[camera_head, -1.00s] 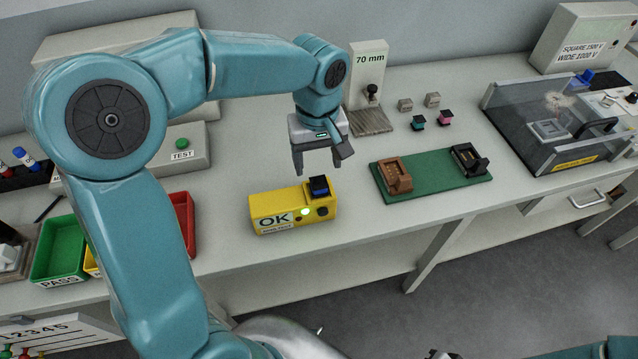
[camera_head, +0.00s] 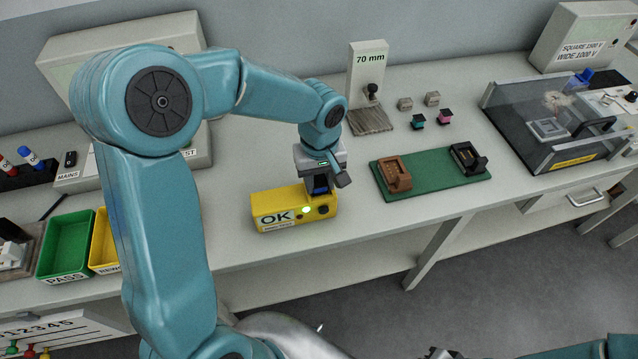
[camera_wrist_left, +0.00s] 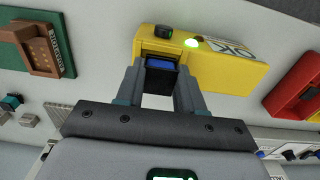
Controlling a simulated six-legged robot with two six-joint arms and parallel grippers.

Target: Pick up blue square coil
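The blue square coil (camera_head: 319,186) sits upright on top of the yellow tester (camera_head: 283,217) with the OK label and a lit green lamp. In the left wrist view the coil (camera_wrist_left: 160,66) shows a blue top and dark sides. My left gripper (camera_head: 320,190) is down over the coil, with one finger on each side of it. In the wrist view the fingers (camera_wrist_left: 160,76) look open, with narrow gaps beside the coil. Contact with it cannot be made out.
A green board (camera_head: 432,175) with a brown and a black fixture lies right of the tester. Behind it are small teal (camera_head: 417,122) and pink (camera_head: 444,117) coils and a 70 mm stand (camera_head: 367,73). A clear-walled enclosure (camera_head: 545,130) stands far right. Green (camera_head: 66,245) and yellow bins are at left.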

